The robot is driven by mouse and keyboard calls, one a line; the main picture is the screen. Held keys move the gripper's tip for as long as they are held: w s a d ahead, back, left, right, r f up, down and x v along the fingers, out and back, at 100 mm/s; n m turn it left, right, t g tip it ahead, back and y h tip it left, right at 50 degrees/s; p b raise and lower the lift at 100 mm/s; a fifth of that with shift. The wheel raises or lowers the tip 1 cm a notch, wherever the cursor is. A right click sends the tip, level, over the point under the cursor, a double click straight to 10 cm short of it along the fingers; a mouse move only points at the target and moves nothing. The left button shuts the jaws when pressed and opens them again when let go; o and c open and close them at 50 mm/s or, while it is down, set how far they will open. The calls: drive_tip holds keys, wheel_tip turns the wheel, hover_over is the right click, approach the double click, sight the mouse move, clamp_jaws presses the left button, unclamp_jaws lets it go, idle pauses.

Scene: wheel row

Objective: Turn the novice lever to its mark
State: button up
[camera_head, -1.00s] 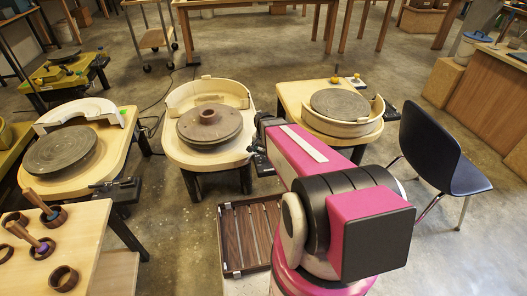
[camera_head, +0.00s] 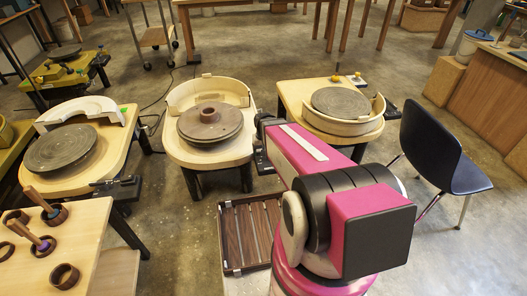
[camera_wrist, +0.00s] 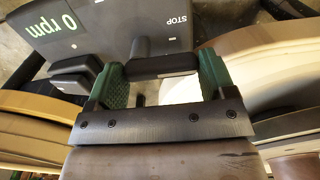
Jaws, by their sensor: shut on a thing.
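In the wrist view, a dark lever (camera_wrist: 160,66) has a crosswise grip on a stem rising to a grey control panel (camera_wrist: 95,30). The panel reads "0 rpm" in green and "STOP" in white. My gripper (camera_wrist: 164,80), with green finger pads, is shut on the lever's grip, one pad at each end. No label naming the lever as novice is readable. In the head view, my pink and black arm hides most of the gripper, between the middle wheel (camera_head: 210,122) and the right wheel (camera_head: 342,103).
A left wheel (camera_head: 60,150) stands on its own table. A bench (camera_head: 85,225) with wooden tools and rings is at the lower left. A dark slatted tray (camera_head: 249,235) lies on the floor left of my arm. A dark blue chair (camera_head: 432,150) stands at the right.

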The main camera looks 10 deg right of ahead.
idle(0.4)
drive_tip(key=o, duration=0.9)
drive_tip(key=shift+r, duration=0.1)
wheel_tip(320, 180, up, 11)
drive_tip(key=shift+f, duration=0.2)
drive_tip(key=shift+s, duration=0.15)
